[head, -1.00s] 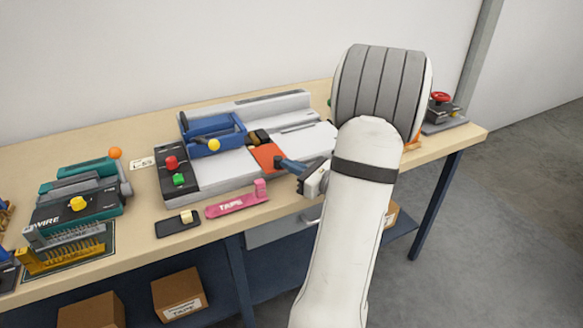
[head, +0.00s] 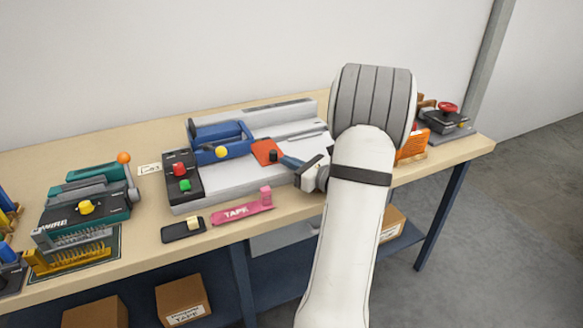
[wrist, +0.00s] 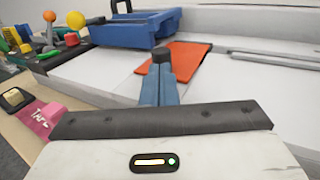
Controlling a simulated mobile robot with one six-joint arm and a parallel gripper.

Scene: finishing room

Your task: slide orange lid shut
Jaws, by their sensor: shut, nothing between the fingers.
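The orange lid (head: 264,150) is a flat plate on the grey-white machine (head: 217,181), right beside the blue carriage (head: 222,143). A small dark knob (head: 273,156) stands at its near side. No dark opening shows around the lid. My gripper (head: 284,160) is shut, with its blue fingers at the knob's near side; whether they touch it is hard to tell. In the wrist view the lid (wrist: 184,62) lies beyond the shut fingers (wrist: 161,76), and a dark cap (wrist: 161,54), seemingly the knob, shows at their tips.
Red and green buttons (head: 182,177) sit on the machine's left end. A pink tape holder (head: 243,211) and a black box (head: 183,229) lie along the front edge. The teal wire machine (head: 90,205) is left; a red-button box (head: 447,118) is right.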

